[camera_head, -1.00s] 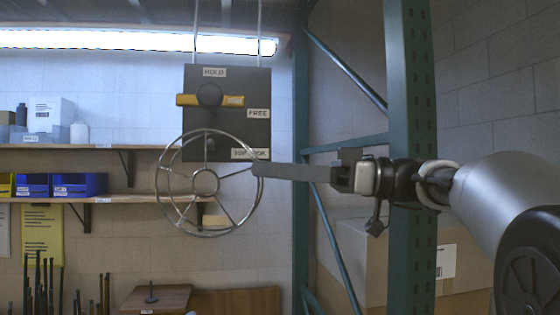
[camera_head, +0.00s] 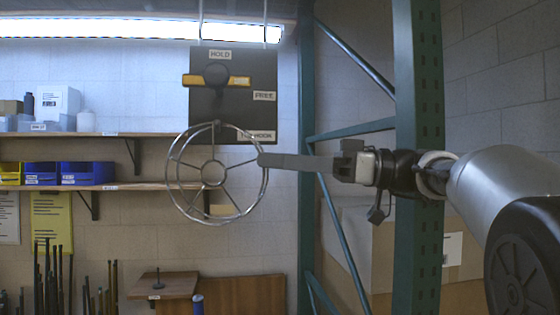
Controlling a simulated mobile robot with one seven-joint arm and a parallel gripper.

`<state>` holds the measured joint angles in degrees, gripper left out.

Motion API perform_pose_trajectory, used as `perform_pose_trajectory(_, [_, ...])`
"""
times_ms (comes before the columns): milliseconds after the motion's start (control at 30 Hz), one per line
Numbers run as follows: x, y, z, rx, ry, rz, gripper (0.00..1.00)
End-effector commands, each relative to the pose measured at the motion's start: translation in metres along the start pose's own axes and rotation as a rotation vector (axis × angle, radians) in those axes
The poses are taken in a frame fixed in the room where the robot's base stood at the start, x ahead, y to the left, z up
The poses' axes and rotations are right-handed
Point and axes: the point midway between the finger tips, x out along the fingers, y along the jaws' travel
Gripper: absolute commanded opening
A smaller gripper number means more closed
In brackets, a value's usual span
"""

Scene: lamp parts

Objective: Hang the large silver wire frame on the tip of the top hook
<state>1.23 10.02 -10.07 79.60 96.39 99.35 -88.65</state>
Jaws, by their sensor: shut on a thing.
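The large silver wire frame (camera_head: 187,208) is a round wire ring with spokes and a small inner ring, held upright in the air. My gripper (camera_head: 263,160) comes in from the right and is shut on the frame's right rim. The frame's upper part overlaps the lower edge of a dark hanging board (camera_head: 204,107). A small dark hook-like shape (camera_head: 215,123) shows near the frame's top. Whether the frame touches it cannot be told.
A yellow bar with a black knob (camera_head: 216,76) is on the board, with HOLD and FREE labels. A green rack post (camera_head: 417,150) stands close behind my arm. Shelves with blue bins (camera_head: 88,173) are at left. A wooden stand (camera_head: 165,286) is below.

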Motion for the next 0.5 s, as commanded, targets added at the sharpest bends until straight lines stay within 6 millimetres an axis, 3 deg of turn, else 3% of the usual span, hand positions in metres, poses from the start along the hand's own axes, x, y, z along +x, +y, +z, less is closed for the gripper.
perform_pose_trajectory(233, [0.0007,-0.0017,-0.0023,-0.004,0.003,-0.004,0.00])
perform_pose_trajectory(267, [0.0007,-0.0018,-0.0023,-0.004,0.003,-0.004,0.41])
perform_pose_trajectory(367, [0.0007,-0.0017,-0.0023,-0.004,0.003,-0.004,0.58])
perform_pose_trajectory(500, [0.0005,-0.0012,-0.0019,-0.003,0.002,-0.003,0.59])
